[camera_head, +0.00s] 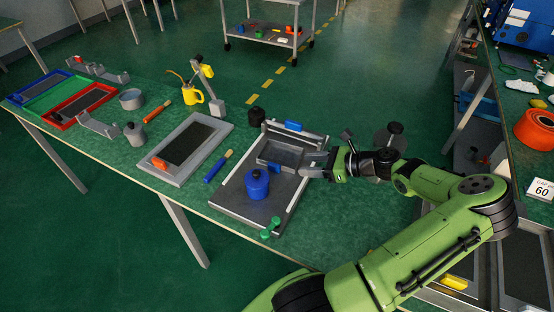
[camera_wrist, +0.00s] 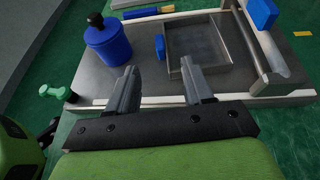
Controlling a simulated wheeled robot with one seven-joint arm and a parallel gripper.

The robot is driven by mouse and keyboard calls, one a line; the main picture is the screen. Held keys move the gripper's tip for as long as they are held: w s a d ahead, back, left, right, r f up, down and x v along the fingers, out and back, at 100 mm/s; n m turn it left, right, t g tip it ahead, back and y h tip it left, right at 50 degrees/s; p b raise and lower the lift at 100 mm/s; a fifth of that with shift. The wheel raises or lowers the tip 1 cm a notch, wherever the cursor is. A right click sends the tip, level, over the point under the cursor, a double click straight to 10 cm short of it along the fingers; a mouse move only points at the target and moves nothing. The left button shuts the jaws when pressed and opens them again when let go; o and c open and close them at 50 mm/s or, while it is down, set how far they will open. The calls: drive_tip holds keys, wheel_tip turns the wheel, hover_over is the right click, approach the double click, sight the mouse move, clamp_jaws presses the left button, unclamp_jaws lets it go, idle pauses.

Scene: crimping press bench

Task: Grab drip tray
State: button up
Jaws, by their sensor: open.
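The likely drip tray is a shallow grey square tray (camera_head: 283,153) with thin raised walls. It lies on a flat grey metal plate (camera_head: 236,198) on the bench and also shows in the wrist view (camera_wrist: 205,45). It looks empty. My gripper (camera_head: 312,165) is at the tray's right side in the head view. In the wrist view my two fingers (camera_wrist: 160,76) are spread with nothing between them, and the right finger overlaps the tray's near wall. I cannot tell whether it touches. Part of the near wall is hidden behind that finger.
A blue jar with a black knob (camera_head: 257,184) stands on the plate beside the tray, with a small blue block (camera_wrist: 160,47) between them. A raised bar with a blue block (camera_head: 293,126) is at the back. A green dumbbell-shaped piece (camera_head: 270,228) lies at the front edge.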

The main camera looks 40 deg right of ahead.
sight(277, 164)
drive_tip(key=b+x, duration=0.3)
drive_tip(key=x, duration=0.8)
drive_tip(key=shift+s+d+f+b, duration=0.1)
drive_tip(key=shift+f+b, duration=0.1)
drive_tip(key=shift+b, duration=0.2)
drive_tip(key=shift+r, duration=0.1)
clamp_jaws()
